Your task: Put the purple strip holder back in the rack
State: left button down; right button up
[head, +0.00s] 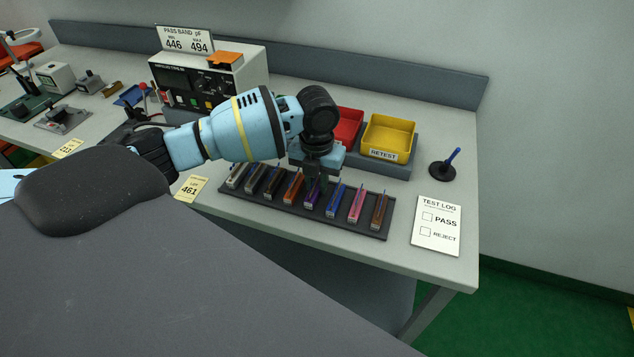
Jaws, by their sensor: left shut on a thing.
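The purple strip holder (311,197) is in the dark rack (377,232), or just over its slot, in the row between an orange holder (293,187) and a blue holder (335,203). I cannot tell whether it is fully seated. My left gripper (316,180) points down over the rack and is shut on the purple strip holder's upper end. The gripper body hides the top of the holder. My right gripper is not in view.
Several other coloured holders stand in the rack on both sides, close to the gripper. Behind are a red bin (349,125) and a yellow RETEST bin (388,134). A test log card (437,225) and a pen stand (443,170) are at the right. A meter (205,80) stands behind the arm.

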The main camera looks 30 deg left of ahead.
pick_arm(q)
jog(key=shift+f, duration=0.3)
jog(key=shift+f, duration=0.1)
jog(key=shift+f, duration=0.15)
jog(key=c, duration=1.3)
grip_release()
notch_tip(320, 180, up, 12)
jog(key=shift+r, duration=0.25)
